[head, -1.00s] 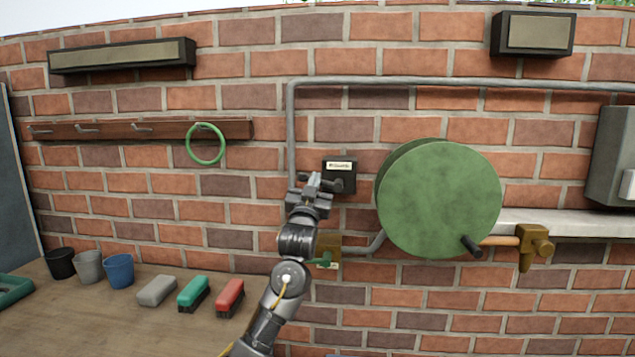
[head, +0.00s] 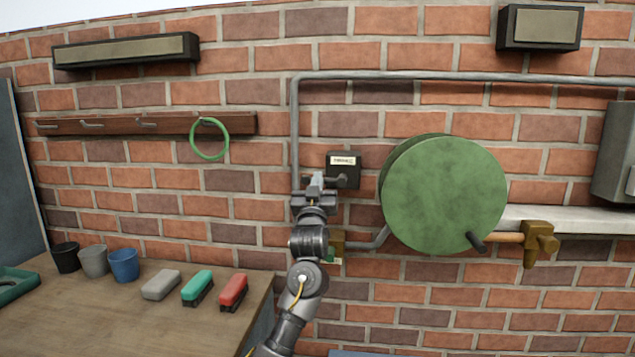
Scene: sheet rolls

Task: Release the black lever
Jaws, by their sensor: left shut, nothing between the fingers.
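A black box with a pale label (head: 343,161) is fixed to the brick wall, left of the green reel. A dark lever (head: 343,180) sticks out at its lower part. My left gripper (head: 316,182) is shut and empty, its fingertips at the left of the lever. I cannot tell whether they touch it. The gripper hides part of the box's lower left side. My right gripper is not in view.
A large green round reel (head: 445,195) with a dark handle stands out from the wall on the right. A grey pipe (head: 294,130) runs up and across. A wooden table (head: 130,315) at lower left holds cups and brushes.

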